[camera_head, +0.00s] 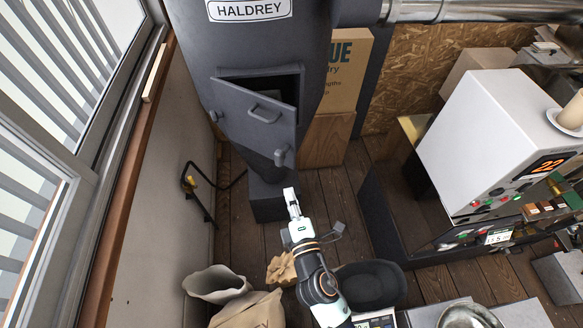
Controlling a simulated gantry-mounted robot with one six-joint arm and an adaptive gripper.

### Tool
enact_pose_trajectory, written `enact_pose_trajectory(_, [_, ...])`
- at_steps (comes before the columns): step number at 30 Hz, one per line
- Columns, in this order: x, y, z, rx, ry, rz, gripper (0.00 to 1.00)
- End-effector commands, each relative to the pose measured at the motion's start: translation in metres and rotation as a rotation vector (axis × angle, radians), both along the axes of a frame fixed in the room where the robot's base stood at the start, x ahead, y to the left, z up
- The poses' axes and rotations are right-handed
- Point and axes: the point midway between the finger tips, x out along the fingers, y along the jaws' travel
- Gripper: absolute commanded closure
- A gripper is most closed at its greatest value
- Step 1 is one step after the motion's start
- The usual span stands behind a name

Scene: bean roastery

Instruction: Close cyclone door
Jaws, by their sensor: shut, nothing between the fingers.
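The dark grey cyclone (262,45) stands at the top of the head view with a "HALDREY" label. Its door (235,118) is hinged at the left and stands partly open. A dark opening (283,86) shows above and behind its upper right. The door has a bar handle (265,114) in its middle and a latch knob (281,157) at its lower right corner. My gripper (291,193) is shut and empty. In the picture it is just below the latch knob, apart from the door, with the arm reaching up from the bottom.
A white machine (495,140) with an orange display stands at the right. Cardboard boxes (347,75) stand right of the cyclone. Sacks (245,310) and a black tub (372,284) lie below, near my arm. A window wall (125,180) bounds the left. Some plank floor (345,190) is clear.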

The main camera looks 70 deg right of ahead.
Motion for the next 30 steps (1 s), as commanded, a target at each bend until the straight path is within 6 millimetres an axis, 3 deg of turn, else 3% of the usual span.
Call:
enact_pose_trajectory(7, [0.031, -0.046, 0.003, 0.0, -0.001, -0.002, 1.0])
enact_pose_trajectory(13, [0.024, -0.074, 0.003, 0.002, 0.0, -0.003, 1.0])
enact_pose_trajectory(30, [0.022, -0.085, 0.002, 0.0, 0.0, 0.002, 1.0])
